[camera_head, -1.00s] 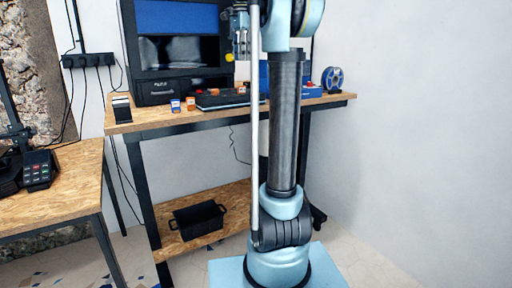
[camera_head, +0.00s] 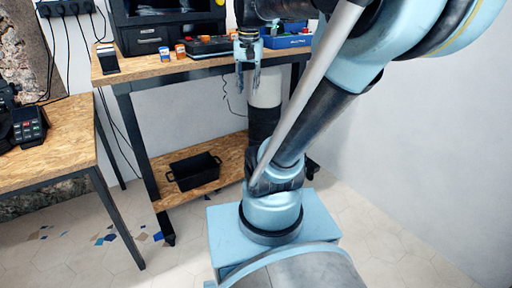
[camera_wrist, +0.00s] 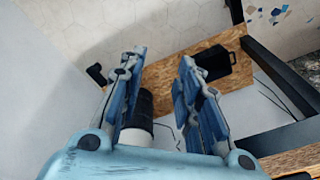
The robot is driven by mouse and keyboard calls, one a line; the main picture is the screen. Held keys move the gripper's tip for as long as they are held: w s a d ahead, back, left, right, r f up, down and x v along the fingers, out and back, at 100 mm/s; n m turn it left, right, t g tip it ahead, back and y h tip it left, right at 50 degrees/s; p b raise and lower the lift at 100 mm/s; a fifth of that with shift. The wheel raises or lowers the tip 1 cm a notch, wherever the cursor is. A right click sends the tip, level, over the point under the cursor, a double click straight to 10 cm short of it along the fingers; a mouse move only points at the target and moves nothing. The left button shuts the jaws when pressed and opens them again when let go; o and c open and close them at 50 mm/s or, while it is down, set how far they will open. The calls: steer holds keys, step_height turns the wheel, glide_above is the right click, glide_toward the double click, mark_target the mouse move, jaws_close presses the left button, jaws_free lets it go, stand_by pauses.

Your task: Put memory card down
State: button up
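My gripper (camera_head: 248,88) hangs fingers down in front of the workbench's front edge in the head view. In the wrist view my gripper (camera_wrist: 161,62) has its two blue fingers apart, with no card visible between them. Two small card-like items, one blue and white (camera_head: 164,54) and one orange (camera_head: 180,51), stand on the workbench (camera_head: 140,70) left of the gripper. They are too small to tell whether either is the memory card. No card is clearly seen elsewhere.
A black tray (camera_head: 208,46), a blue box (camera_head: 288,41), a black-and-white block (camera_head: 107,58) and a black printer (camera_head: 150,38) stand on the workbench. A black bin (camera_head: 195,171) sits on the lower shelf (camera_head: 232,150). A second table (camera_head: 65,140) with a keypad device is at left.

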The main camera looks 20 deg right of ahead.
steer(key=s+f+n, duration=0.2)
steer(key=s+f, duration=0.3)
steer(key=f, duration=0.4)
steer(key=s+f+n, duration=0.2)
steer(key=s+f, duration=0.4)
steer(key=f, duration=0.4)
steer(key=shift+s+n+t, duration=0.25)
steer(key=shift+n+t, duration=0.05)
steer(key=shift+n, duration=0.1)
steer(key=shift+d, duration=0.1)
steer(key=shift+w+f, duration=0.15)
steer(key=shift+w, duration=0.35)
